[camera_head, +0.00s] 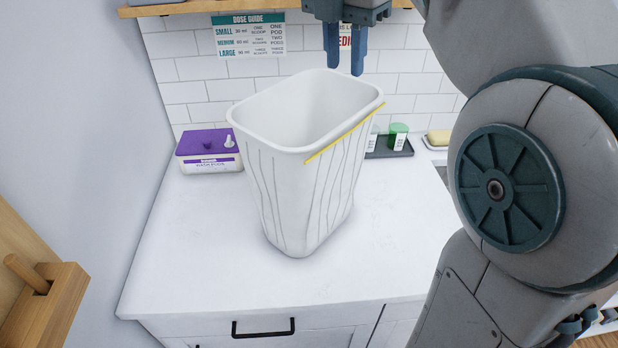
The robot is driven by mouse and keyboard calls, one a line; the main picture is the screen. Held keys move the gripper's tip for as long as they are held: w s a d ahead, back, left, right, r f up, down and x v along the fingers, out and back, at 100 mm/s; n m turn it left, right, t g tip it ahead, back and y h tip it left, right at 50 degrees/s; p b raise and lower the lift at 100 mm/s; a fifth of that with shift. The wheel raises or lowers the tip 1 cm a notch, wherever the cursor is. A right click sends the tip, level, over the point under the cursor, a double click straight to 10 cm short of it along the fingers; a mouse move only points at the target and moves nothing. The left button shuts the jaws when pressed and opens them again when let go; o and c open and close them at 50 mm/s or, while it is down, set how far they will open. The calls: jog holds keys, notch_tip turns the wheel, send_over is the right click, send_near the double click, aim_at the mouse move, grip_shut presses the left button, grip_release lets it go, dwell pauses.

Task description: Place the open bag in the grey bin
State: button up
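A tall white open-topped, tapered form (300,190) stands upright on the white counter. It has grey crease-like lines down its sides and a yellow strip (345,132) along its right rim. It looks like the open bag, and its inside looks empty. I see no separate grey bin in this view. My gripper (345,70) points down at the top, with its dark blue fingers apart and nothing visible between them. Its fingertips appear just above or behind the far right rim. I cannot tell whether they touch it.
A purple-lidded box (208,150) stands behind left on the counter (190,255). A dark tray (390,147) with small green-lidded jars (398,135) and a yellow sponge (438,138) are behind right. A wooden piece (45,310) is at lower left. The front-left counter is clear.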

jog(key=shift+w+d+f, duration=0.1)
jog(key=shift+d+f, duration=0.15)
jog(key=shift+f, duration=1.5)
jog(key=shift+w+d+f, duration=0.1)
jog(key=shift+d+f, duration=0.1)
jog(key=shift+f, duration=1.6)
jog(key=shift+d+f, duration=0.25)
jog(key=shift+f, duration=1.5)
grip_shut()
